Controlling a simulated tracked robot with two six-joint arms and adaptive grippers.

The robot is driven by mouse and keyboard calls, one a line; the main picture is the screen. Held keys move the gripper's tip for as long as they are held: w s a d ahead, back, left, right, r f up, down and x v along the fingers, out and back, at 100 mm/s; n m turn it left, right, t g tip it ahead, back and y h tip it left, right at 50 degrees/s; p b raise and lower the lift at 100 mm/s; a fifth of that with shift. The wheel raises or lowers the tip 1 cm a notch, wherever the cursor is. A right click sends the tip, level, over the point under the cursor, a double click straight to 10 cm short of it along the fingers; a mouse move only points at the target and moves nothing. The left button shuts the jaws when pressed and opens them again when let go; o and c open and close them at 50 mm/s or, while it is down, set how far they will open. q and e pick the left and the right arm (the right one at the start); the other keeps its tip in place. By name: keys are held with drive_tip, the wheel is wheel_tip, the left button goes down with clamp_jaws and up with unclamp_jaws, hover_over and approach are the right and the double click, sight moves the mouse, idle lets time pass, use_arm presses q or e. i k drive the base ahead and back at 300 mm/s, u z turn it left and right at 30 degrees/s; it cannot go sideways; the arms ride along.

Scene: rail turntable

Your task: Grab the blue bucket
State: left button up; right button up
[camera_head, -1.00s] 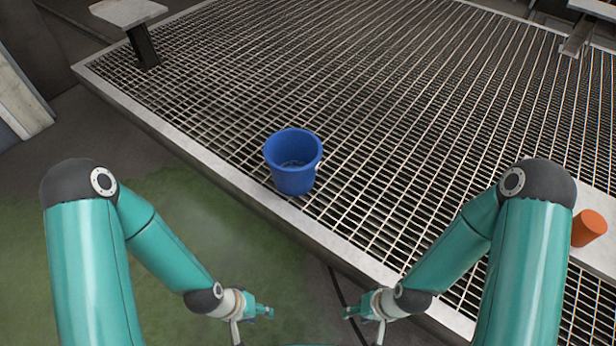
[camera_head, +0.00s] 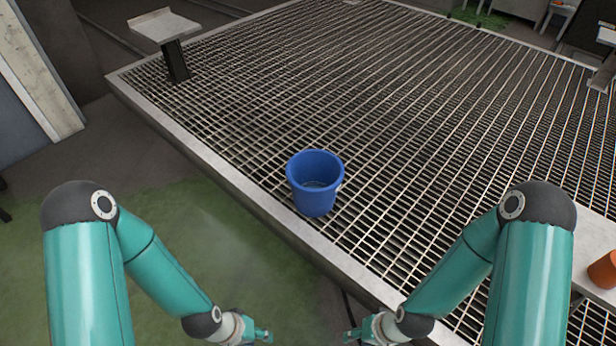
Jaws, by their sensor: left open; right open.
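The blue bucket (camera_head: 315,184) stands upright on the metal grating near its pale front edge, in the middle of the view. It is open at the top and its inside shows. My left gripper (camera_head: 266,335) is at the bottom of the view, below and left of the bucket, open and empty. My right gripper (camera_head: 350,335) is at the bottom, below and slightly right of the bucket, open and empty. Both are well apart from the bucket, and their lower parts are cut off by the frame edge.
The raised grating platform (camera_head: 400,110) has a pale rim running diagonally in front of me. An orange cylinder (camera_head: 603,270) sits on a pale surface at the right edge. A small post-mounted plate (camera_head: 163,27) stands at the upper left. Green-stained floor (camera_head: 190,235) lies at the lower left.

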sight(314, 177)
drive_tip(key=i, duration=0.7)
drive_tip(key=z, duration=0.1)
drive_tip(key=k, duration=1.15)
drive_tip(key=u, duration=0.5)
drive_tip(key=i, duration=1.55)
drive_tip(key=u, duration=0.3)
